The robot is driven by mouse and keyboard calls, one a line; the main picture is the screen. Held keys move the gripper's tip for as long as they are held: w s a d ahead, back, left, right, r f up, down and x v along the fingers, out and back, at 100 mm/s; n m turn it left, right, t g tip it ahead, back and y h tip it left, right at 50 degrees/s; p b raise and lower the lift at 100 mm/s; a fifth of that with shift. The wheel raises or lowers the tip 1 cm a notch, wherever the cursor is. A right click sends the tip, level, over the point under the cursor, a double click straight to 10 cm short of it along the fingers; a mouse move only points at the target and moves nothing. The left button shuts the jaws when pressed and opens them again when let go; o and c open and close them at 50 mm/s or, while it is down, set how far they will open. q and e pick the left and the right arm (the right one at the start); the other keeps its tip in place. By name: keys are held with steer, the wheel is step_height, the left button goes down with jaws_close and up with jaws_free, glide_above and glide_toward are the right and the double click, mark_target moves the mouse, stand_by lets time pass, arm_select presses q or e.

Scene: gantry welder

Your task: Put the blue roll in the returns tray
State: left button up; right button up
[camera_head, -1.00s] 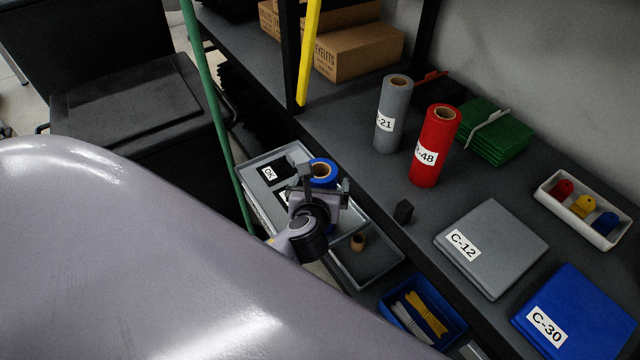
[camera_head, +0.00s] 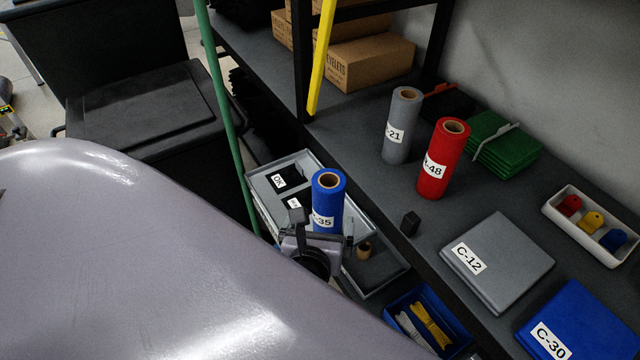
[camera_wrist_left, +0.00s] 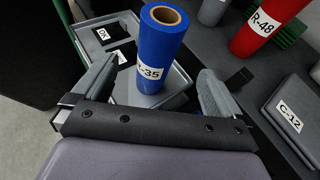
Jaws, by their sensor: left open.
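The blue roll (camera_head: 328,197), labelled with a number ending in 35, stands upright in the grey tray (camera_head: 357,217), in the part beside the dark inserts with OK labels. It also shows in the left wrist view (camera_wrist_left: 160,50), standing beyond and between my fingers. My left gripper (camera_head: 322,228) is open and empty in front of the roll, its fingers apart from it as far as I can see. The gripper also fills the lower part of the left wrist view (camera_wrist_left: 158,95). The roll's base is partly hidden by the gripper in the head view. My right gripper is not in view.
A grey roll (camera_head: 401,125) and a red roll (camera_head: 443,158) stand on the bench behind. Grey (camera_head: 510,265) and blue (camera_head: 590,325) fabric stacks lie to the right. A green pole (camera_head: 222,95) rises left of the tray. A blue bin (camera_head: 440,305) sits lower right.

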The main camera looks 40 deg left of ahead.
arm_select(q)
steer(key=s+d+f+n+h, duration=0.1)
steer(key=s+f+n+h, duration=0.3)
steer(key=n, duration=1)
steer(key=s+d+f+n+g+h, duration=0.1)
steer(key=s+f+n+h, duration=0.3)
steer(key=n, duration=1)
step_height(320, 180, down, 4)
steer(key=shift+d+r, duration=0.15)
steer(key=shift+d, duration=0.65)
steer(key=shift+s, duration=0.1)
